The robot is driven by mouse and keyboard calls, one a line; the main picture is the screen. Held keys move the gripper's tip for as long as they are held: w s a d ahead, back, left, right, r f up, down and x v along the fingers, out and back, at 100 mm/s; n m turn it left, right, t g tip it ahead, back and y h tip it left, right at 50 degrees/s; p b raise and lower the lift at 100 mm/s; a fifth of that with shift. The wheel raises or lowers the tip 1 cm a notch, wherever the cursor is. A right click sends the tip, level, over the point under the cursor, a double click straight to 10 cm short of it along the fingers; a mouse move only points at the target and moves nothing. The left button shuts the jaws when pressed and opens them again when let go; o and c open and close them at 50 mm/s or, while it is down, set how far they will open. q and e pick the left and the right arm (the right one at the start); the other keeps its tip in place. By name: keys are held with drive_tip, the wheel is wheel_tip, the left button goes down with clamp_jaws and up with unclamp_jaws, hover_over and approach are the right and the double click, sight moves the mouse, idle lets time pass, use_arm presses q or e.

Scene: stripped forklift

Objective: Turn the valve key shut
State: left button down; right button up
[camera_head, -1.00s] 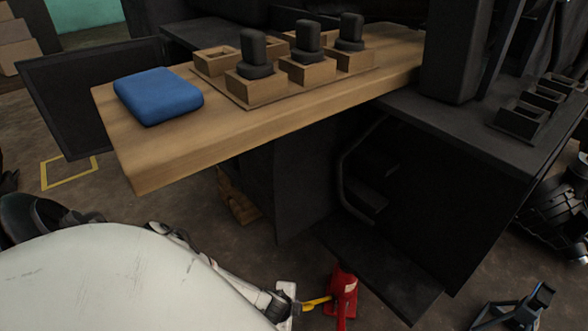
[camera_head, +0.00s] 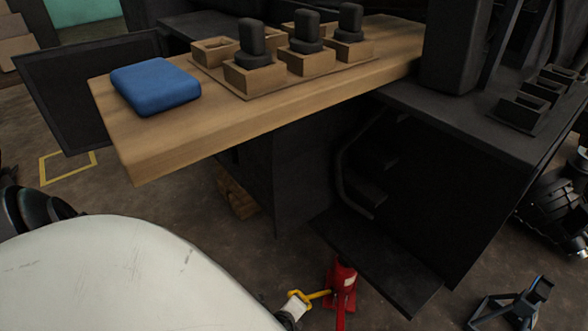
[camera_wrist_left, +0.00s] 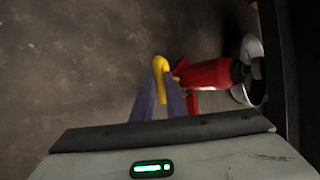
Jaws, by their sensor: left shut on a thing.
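The yellow valve key (camera_head: 317,294) sticks out from the left side of the red jack (camera_head: 342,287) on the floor, at the bottom middle of the head view. My left gripper (camera_head: 297,304) is at the key's near end and is shut on it. In the left wrist view, the two fingers of my left gripper (camera_wrist_left: 161,82) close around the yellow key (camera_wrist_left: 161,64), with the red jack (camera_wrist_left: 210,74) just to the right. The key's joint with the jack is partly hidden there. My right gripper is in neither view.
A wooden board (camera_head: 150,155) with a blue pad (camera_head: 155,90) and several wooden holders overhangs above. The dark forklift body (camera_head: 430,200) stands behind the jack. A dark stand (camera_head: 512,303) is at lower right. Open floor lies left of the jack.

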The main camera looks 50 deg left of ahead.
use_arm(q)
drive_tip(key=shift+a, duration=0.1)
idle(0.4)
drive_tip(key=c, duration=1.8)
unclamp_jaws()
drive_tip(key=shift+o, duration=0.2)
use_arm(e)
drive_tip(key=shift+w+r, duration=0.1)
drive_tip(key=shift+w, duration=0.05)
